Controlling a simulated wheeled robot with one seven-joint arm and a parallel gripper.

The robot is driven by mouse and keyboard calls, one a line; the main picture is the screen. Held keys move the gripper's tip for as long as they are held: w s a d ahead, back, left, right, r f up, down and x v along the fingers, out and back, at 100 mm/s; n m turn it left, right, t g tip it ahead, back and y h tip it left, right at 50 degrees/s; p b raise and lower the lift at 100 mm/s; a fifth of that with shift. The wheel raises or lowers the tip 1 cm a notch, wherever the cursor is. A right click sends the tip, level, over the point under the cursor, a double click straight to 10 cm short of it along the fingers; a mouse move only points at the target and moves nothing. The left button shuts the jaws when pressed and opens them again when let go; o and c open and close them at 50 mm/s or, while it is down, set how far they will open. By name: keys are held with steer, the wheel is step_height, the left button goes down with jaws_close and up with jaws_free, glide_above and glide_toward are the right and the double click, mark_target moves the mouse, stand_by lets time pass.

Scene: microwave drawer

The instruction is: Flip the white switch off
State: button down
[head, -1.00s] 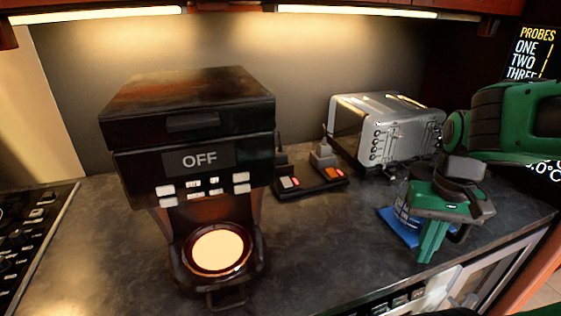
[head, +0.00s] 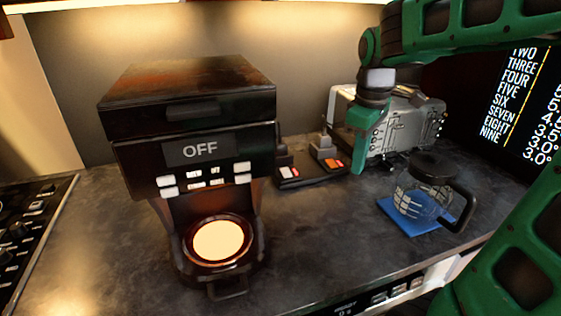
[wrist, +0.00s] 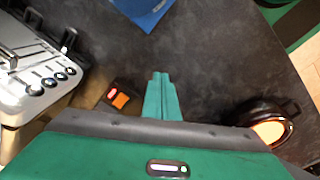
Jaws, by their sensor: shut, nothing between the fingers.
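A black power strip (head: 310,174) lies on the counter between the coffee machine and the toaster, with small rocker switches on it. Red and orange switches (wrist: 120,99) show in the wrist view, left of my fingers; the white switch is not clear there. My gripper (head: 360,168) points down, shut and empty, right of the strip and in front of the toaster. Its closed fingertips (wrist: 160,74) show in the wrist view.
A black coffee machine (head: 190,100) reading OFF stands left of the strip. A silver toaster (head: 410,115) stands behind my gripper. A glass carafe (head: 425,195) sits on a blue mat (head: 395,221) to the right. The front counter is clear.

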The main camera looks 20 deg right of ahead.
steer(key=w+a+r+n, duration=0.2)
steer(key=w+a+n, duration=0.35)
steer(key=w, duration=0.25)
steer(key=r+n, duration=0.2)
steer(key=n, duration=0.4)
glide_above(284, 169)
steer(key=s, duration=0.2)
steer(key=shift+w+f+t, duration=0.2)
steer(key=shift+t, duration=0.1)
steer(key=f, duration=0.6)
steer(key=w+f, duration=0.1)
steer(key=f, duration=0.3)
steer(key=shift+w, duration=0.1)
